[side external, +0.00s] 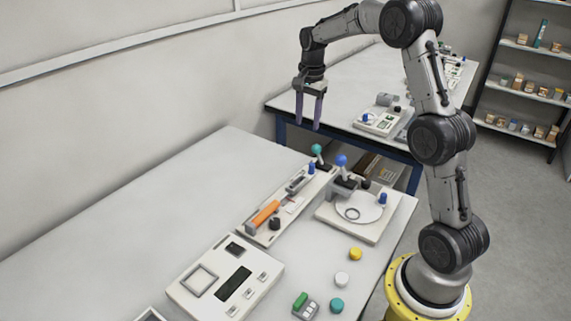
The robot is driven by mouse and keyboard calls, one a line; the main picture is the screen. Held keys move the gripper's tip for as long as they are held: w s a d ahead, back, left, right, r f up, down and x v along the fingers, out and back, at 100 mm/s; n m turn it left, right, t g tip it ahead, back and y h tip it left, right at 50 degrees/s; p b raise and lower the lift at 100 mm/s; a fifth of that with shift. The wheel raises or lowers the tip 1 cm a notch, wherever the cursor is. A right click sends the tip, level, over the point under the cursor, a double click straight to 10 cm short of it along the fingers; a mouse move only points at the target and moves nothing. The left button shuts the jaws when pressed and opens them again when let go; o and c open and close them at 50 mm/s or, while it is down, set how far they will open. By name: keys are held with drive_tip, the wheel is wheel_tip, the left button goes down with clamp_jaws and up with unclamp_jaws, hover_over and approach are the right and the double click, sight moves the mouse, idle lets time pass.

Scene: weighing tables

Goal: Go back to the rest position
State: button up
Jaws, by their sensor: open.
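My gripper (310,108) hangs in the air at the end of my raised arm. Its two dark fingers point down and are apart, with nothing between them. It is above and behind the far edge of the near table (150,215) in the picture, well clear of the things on it.
The near table bears a white scale (225,290), a tray with an orange-handled tool (262,216), a white plate device (362,230) and several coloured knobs, one yellow (355,254). A second table (345,82) and shelves (530,78) stand behind. The near table's left half is clear.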

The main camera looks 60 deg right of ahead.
drive_tip(key=s+a+r+n+t, duration=0.25)
drive_tip(key=s+a+r, duration=0.25)
drive_tip(key=a+r, duration=0.25)
drive_tip(key=s+a+r+n+t, duration=0.1)
drive_tip(key=s+a+r+n, duration=0.2)
drive_tip(key=s+a+r, duration=0.35)
drive_tip(key=s+a+f+n, duration=0.3)
drive_tip(key=s+n, duration=0.3)
drive_tip(key=s, duration=0.2)
drive_tip(key=s+a+f+n+t, duration=0.1)
drive_tip(key=s+a+f+n, duration=0.3)
drive_tip(key=s+a+n, duration=0.1)
drive_tip(key=s+n, duration=0.1)
drive_tip(key=s, duration=0.1)
drive_tip(key=shift+s+a+f, duration=0.25)
drive_tip(key=shift+s, duration=0.1)
